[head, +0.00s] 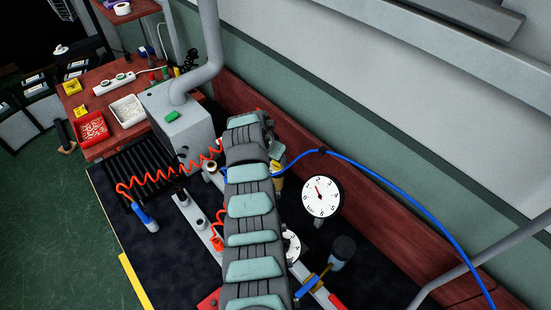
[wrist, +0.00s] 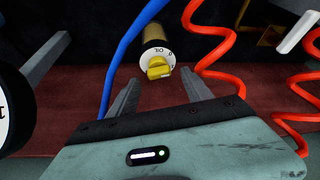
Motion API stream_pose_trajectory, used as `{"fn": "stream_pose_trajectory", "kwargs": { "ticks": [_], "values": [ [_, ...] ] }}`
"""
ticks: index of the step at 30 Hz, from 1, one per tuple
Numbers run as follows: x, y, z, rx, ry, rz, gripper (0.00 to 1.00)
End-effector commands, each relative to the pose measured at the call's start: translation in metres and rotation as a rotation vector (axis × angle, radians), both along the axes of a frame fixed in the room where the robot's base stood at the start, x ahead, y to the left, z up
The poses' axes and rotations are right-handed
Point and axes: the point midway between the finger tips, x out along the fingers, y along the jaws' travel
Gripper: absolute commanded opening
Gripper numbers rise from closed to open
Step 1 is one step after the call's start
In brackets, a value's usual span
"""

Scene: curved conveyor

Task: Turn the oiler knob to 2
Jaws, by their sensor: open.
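The oiler knob (wrist: 158,69) is a small yellow turning handle on a white dial face (wrist: 154,54) marked OIL, with a brass-coloured body behind it. It shows at the upper middle of the wrist view. The dial figures are too small to read surely, so I cannot tell the setting. My gripper (wrist: 160,78) is open, its two grey fingers to the left and right of the knob with clear gaps and nothing between them. In the head view a yellow piece of the oiler (head: 276,167) shows beside my arm, which hides my gripper there.
A blue hose (wrist: 125,50) runs left of the oiler and a coiled red hose (wrist: 205,60) right of it. A round gauge (head: 321,196) stands to the right, with a second dial (head: 291,247) below. A grey box with a pipe (head: 181,122) stands behind.

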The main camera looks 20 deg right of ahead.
Motion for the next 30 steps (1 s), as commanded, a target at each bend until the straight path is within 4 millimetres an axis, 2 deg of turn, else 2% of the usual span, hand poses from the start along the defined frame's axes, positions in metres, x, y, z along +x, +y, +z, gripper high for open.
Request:
{"fn": "stream_pose_trajectory", "kwargs": {
  "ticks": [16, 21, 30],
  "values": [
    [-0.016, 0.023, 0.071, -0.002, -0.003, -0.001, 0.58],
    [-0.019, 0.026, 0.078, -0.001, 0.0, 0.0, 0.58],
    [-0.02, 0.027, 0.079, -0.001, 0.002, -0.001, 0.58]
  ]
}}
